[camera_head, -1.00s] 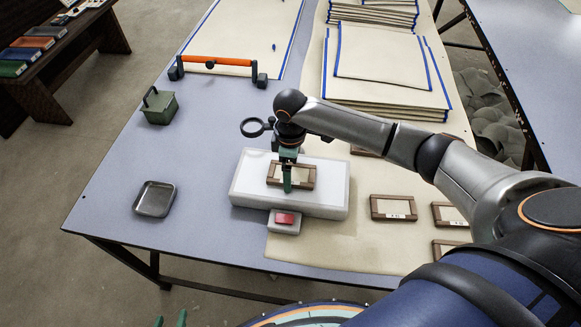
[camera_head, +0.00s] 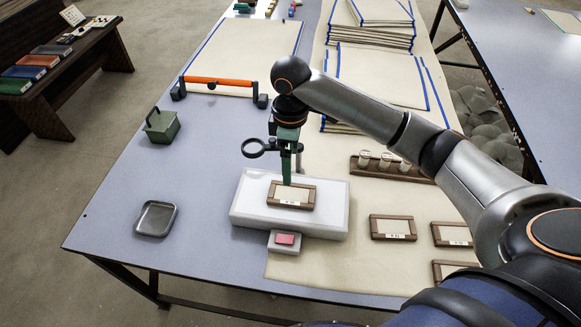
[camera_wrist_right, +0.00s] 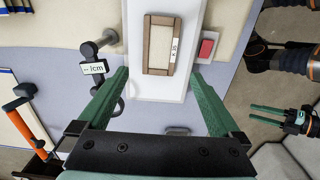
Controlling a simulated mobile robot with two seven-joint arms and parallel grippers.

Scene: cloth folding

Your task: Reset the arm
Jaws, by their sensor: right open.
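My right gripper (camera_head: 289,170) points down above the white box (camera_head: 330,217) on the table. A small wooden frame with a pale panel and label (camera_head: 291,194) lies on this box. In the right wrist view, the right gripper (camera_wrist_right: 160,73) has its green fingers spread wide, with the frame (camera_wrist_right: 161,45) apart from them, beyond the tips. My left gripper (camera_wrist_right: 277,114) shows at the right of the right wrist view, its two green fingers apart and empty. It is out of the head view.
A red button block (camera_head: 285,240) sits before the box. A magnifier (camera_head: 255,148) stands behind it. More wooden frames (camera_head: 393,228) and a rack with jars (camera_head: 392,168) lie to the right. A metal tray (camera_head: 155,218) and green box (camera_head: 161,126) are left, with clear table between.

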